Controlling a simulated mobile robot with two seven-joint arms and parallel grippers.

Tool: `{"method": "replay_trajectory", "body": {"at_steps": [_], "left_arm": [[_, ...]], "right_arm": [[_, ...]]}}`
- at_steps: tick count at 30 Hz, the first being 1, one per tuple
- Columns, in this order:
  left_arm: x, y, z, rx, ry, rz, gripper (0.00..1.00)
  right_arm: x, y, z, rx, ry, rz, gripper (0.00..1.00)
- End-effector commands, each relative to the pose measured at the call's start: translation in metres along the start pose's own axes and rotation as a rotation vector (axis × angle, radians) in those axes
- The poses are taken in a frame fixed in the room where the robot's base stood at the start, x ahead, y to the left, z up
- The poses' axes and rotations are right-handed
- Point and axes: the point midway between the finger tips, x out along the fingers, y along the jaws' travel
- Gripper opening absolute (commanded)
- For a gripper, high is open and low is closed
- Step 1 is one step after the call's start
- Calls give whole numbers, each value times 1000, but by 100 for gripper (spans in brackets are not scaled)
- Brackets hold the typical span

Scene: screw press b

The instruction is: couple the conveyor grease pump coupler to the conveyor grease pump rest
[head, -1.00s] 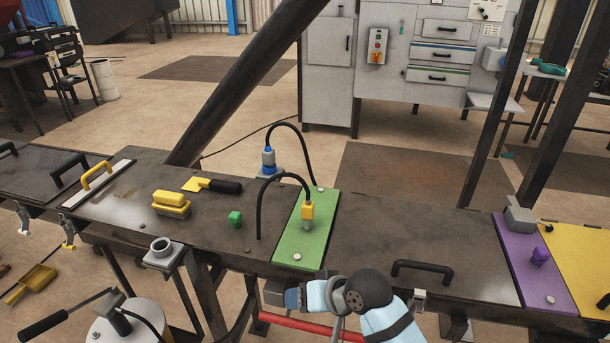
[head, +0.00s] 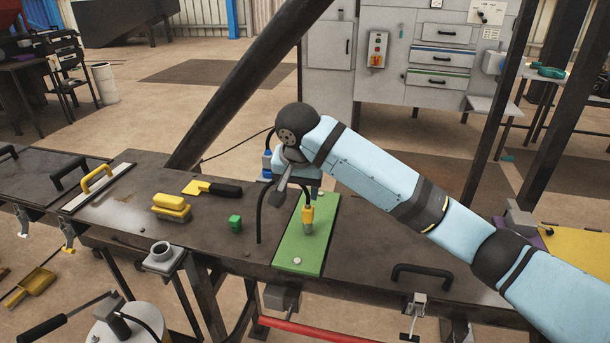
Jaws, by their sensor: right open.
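A yellow coupler (head: 308,218) on a black hose stands upright on a green plate (head: 300,250) on the bench. A blue coupler (head: 266,162) with its own hose stands behind the bench, partly hidden by my right gripper. I cannot tell for certain which coupler belongs to the conveyor grease pump, or which fitting is its rest. An open grey round socket (head: 161,247) sits on a bracket at the bench's front edge. My right gripper (head: 279,197) is open and empty above the green plate's back left, beside the yellow coupler and its hose. My left gripper is out of view.
A yellow brush (head: 171,208), a yellow-bladed scraper (head: 212,189) and a green knob (head: 235,223) are on the bench left of the green plate. A black handle (head: 422,271) stands at right. A drum with a pump handle (head: 110,330) stands at lower left.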

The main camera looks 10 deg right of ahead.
Motion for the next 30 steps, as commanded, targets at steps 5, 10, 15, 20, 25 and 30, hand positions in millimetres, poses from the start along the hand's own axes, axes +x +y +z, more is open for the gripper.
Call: {"method": "replay_trajectory", "body": {"at_steps": [5, 10, 15, 20, 25, 30], "left_arm": [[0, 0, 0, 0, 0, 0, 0], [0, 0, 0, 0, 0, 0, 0], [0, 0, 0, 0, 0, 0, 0], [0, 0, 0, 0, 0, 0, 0], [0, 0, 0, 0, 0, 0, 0], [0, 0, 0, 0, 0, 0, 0]], "right_arm": [[-13, 8, -19, 62, 23, 61, 58], [-3, 11, -21, 74, 25, 71, 58], [26, 13, -22, 74, 24, 72, 58], [57, 15, -22, 73, 24, 71, 58], [84, 16, -23, 72, 25, 69, 58], [100, 17, -23, 72, 25, 68, 58]]}}
